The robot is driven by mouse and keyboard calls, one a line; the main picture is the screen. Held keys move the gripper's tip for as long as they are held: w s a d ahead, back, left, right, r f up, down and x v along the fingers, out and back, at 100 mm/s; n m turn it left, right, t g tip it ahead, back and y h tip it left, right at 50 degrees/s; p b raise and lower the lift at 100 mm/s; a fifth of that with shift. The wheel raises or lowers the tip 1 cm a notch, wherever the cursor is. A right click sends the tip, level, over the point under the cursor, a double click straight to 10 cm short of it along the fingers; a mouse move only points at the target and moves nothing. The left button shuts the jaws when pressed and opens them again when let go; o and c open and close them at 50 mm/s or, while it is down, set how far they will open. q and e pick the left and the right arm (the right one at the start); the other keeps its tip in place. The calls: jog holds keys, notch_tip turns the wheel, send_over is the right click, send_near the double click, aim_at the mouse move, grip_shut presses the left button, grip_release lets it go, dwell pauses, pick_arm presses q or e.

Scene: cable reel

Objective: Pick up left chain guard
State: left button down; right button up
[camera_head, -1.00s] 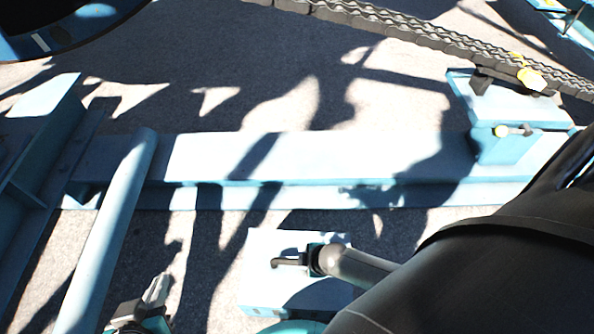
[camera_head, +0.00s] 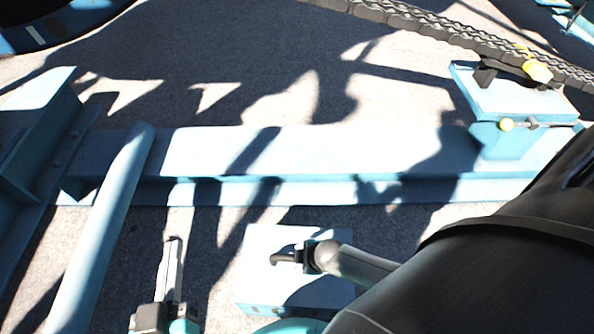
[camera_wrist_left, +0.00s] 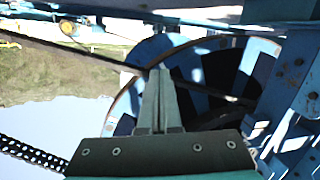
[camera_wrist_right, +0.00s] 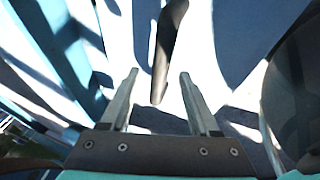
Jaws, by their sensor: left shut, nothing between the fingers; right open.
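I cannot clearly make out the left chain guard in any view. A dark roller chain (camera_head: 425,24) runs across the upper right of the head view. My left gripper (camera_head: 173,240) is at the lower left, shut and empty, its fingers pointing up the picture, right of a light blue tube. In the left wrist view its fingers (camera_wrist_left: 159,72) are together in front of a large blue and black reel (camera_wrist_left: 215,85). My right gripper (camera_wrist_right: 159,72) is open in the right wrist view, with a dark rod-like handle (camera_wrist_right: 166,50) just beyond its fingertips.
A light blue beam (camera_head: 300,155) crosses the head view. The blue tube (camera_head: 100,225) slants at the left. A blue bracket with yellow knobs (camera_head: 510,95) stands at the right under the chain. A pale blue box (camera_head: 262,290) sits near my right arm.

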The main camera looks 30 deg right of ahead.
jog(key=shift+w+f, duration=0.15)
jog(key=shift+f, duration=0.1)
grip_shut()
dwell(0.6)
dwell(0.8)
jog(key=shift+w, duration=0.15)
